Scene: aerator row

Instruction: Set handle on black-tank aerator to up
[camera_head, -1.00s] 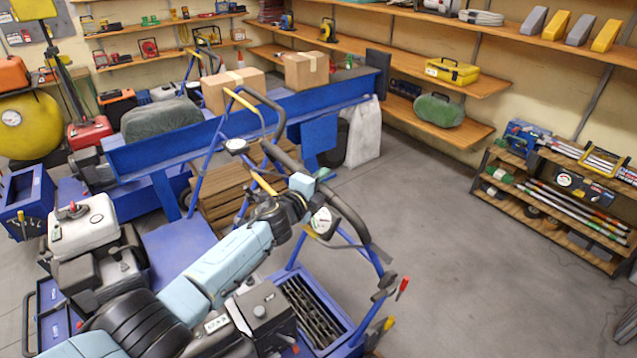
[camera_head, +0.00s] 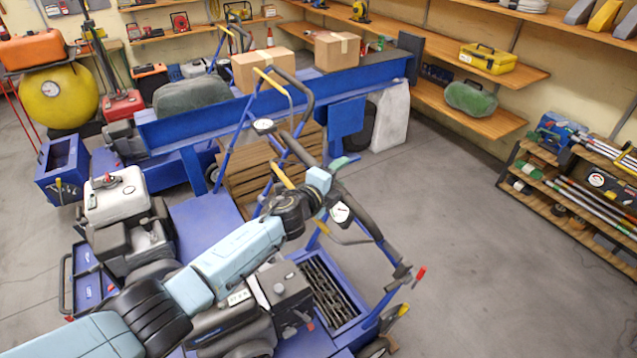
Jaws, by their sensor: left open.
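The black-tank aerator (camera_head: 279,288) stands at the lower middle, with a dark engine and a blue frame. Its black handle bar (camera_head: 363,217) slants from upper left down to the right, beside a white dial (camera_head: 341,212) and a yellow-gripped lever (camera_head: 283,175). My left arm reaches in from the lower left, across this machine. My left gripper (camera_head: 341,172) is at the upper part of the bar, open, overlapping it in the picture. I cannot tell whether it touches the bar. The wrist hides part of the frame. My right gripper is out of view.
A white-tank aerator (camera_head: 117,197) stands to the left; its handle frame rises behind my gripper. A low wooden rack (camera_head: 545,202) stands at right. The grey floor between is clear.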

